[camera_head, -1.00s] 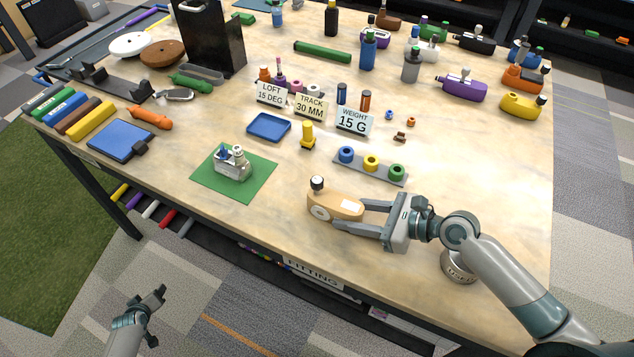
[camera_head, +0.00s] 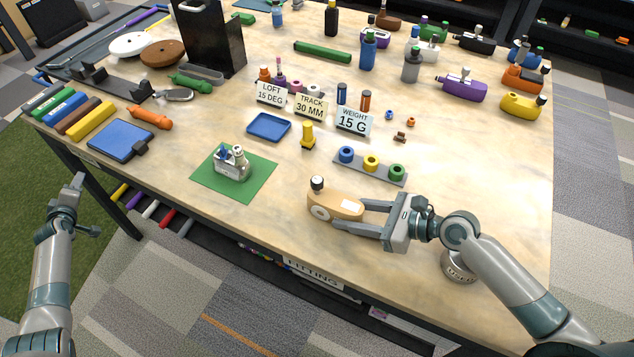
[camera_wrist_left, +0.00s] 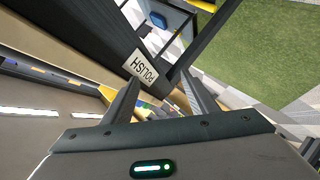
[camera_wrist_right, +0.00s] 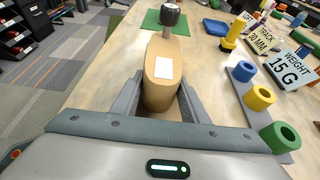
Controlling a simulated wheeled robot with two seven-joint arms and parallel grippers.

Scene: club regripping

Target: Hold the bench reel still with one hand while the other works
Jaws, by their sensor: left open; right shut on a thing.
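The tan bench reel (camera_head: 345,205) lies near the front edge of the table, with a dark knob at its far left end and a white label on top. My right gripper (camera_head: 352,216) is shut on it, one finger along each side. The right wrist view shows the reel (camera_wrist_right: 163,85) between the fingers, its knob pointing away. My left gripper (camera_head: 84,208) is open and empty, off the table's left front edge. In the left wrist view its fingers (camera_wrist_left: 162,85) are apart, with a POLISH sign beyond them.
A green mat (camera_head: 240,190) with a small white-grey device (camera_head: 231,163) lies left of the reel. A rack with blue, yellow and green rings (camera_head: 371,165) stands just behind it. A round metal tin (camera_head: 458,265) is under my right forearm. Bare tabletop lies right of the rack.

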